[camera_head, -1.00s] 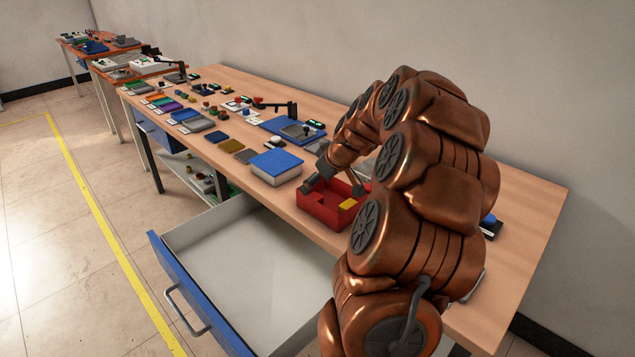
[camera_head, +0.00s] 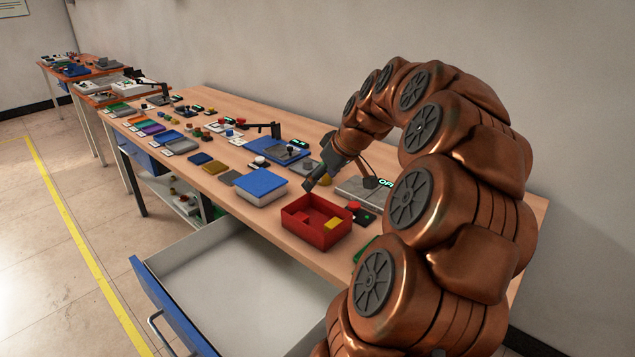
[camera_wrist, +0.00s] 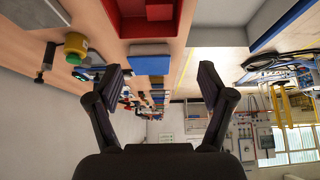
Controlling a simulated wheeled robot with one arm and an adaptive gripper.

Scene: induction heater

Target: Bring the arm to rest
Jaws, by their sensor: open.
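My gripper (camera_head: 316,177) is above the long wooden table (camera_head: 300,226), just behind and left of the red tray. Its fingers are apart with nothing between them. In the wrist view my gripper (camera_wrist: 168,82) also shows spread and empty, and that view is upside down. My copper-coloured arm arches from the lower right up over the table. The red tray (camera_head: 327,238) holds a yellow block (camera_head: 333,223) and stands near the table's front edge.
A blue-lidded box (camera_head: 261,183) stands left of the red tray. A grey device with a lit display (camera_head: 357,190) and a red button (camera_head: 353,206) is behind it. An open drawer (camera_head: 240,290) juts out in front. Several small parts crowd the table further left.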

